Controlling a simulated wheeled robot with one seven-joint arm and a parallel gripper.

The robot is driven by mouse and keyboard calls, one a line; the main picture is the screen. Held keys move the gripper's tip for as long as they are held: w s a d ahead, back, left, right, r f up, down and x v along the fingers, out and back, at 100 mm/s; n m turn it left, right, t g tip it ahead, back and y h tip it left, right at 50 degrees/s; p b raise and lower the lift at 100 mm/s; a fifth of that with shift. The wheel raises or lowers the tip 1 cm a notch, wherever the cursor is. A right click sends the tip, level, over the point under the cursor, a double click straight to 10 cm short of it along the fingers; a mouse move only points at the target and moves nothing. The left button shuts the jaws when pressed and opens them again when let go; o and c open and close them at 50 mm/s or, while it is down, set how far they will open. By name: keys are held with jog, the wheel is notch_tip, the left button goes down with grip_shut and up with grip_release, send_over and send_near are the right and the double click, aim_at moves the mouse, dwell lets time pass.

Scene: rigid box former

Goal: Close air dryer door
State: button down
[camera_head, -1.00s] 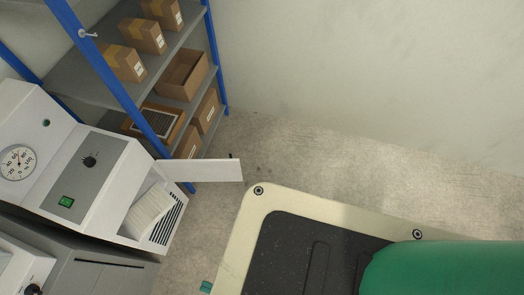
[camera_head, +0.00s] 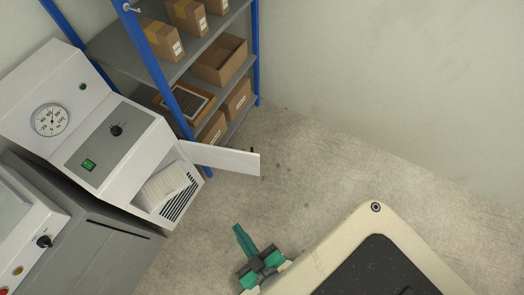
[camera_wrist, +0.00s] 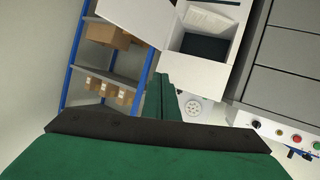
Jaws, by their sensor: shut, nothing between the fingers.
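The air dryer (camera_head: 110,140) is a white cabinet with a round gauge, a black knob and a green switch, at the left in the head view. Its white door (camera_head: 222,158) stands open, swung out to the right of the opening. A white pleated block (camera_head: 164,187) shows inside. In the wrist view the door (camera_wrist: 136,18) is at the top, beside the dryer's open compartment (camera_wrist: 203,46). My gripper (camera_head: 239,232) is shut and empty, below the door in the head view and apart from it; its fingers also show in the wrist view (camera_wrist: 161,82).
A blue-framed shelf (camera_head: 168,75) with several cardboard boxes stands behind the dryer. A grey cabinet with a control panel (camera_head: 30,225) stands at the lower left. The floor (camera_head: 300,170) right of the door is clear up to the pale wall.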

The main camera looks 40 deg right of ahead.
jog(key=w+d+f+m+g+h, duration=0.1)
jog(key=w+d+f+g+h, duration=0.1)
jog(key=w+d+f, duration=0.35)
jog(key=w+d+f+g+h, duration=0.25)
jog(key=d+f, duration=0.45)
jog(key=d, duration=0.4)
jog(key=w+d+f+m+g+h, duration=0.1)
jog(key=w+d+f+m+g, duration=0.15)
jog(key=d, duration=0.55)
jog(key=w+d+f+m+g, duration=0.1)
jog(key=w+d+m+g, duration=0.15)
jog(key=d, duration=0.45)
jog(key=w+d+f+m+g+h, duration=0.1)
jog(key=w+d+f+m+g, duration=0.15)
jog(key=d, duration=0.55)
jog(key=w+a+r+m+g+y, duration=0.1)
jog(key=w+a+r+g+y, duration=0.1)
jog(key=w+a+r+y, duration=0.4)
jog(key=w+a+r+m+g+y, duration=0.2)
jog(key=w+r+y, duration=0.2)
jog(key=w, duration=0.3)
jog(key=s+a+f, duration=0.3)
jog(key=a+f, duration=0.1)
jog(key=f, duration=0.5)
jog(key=shift+s+a, duration=0.3)
jog(key=shift+a, duration=0.1)
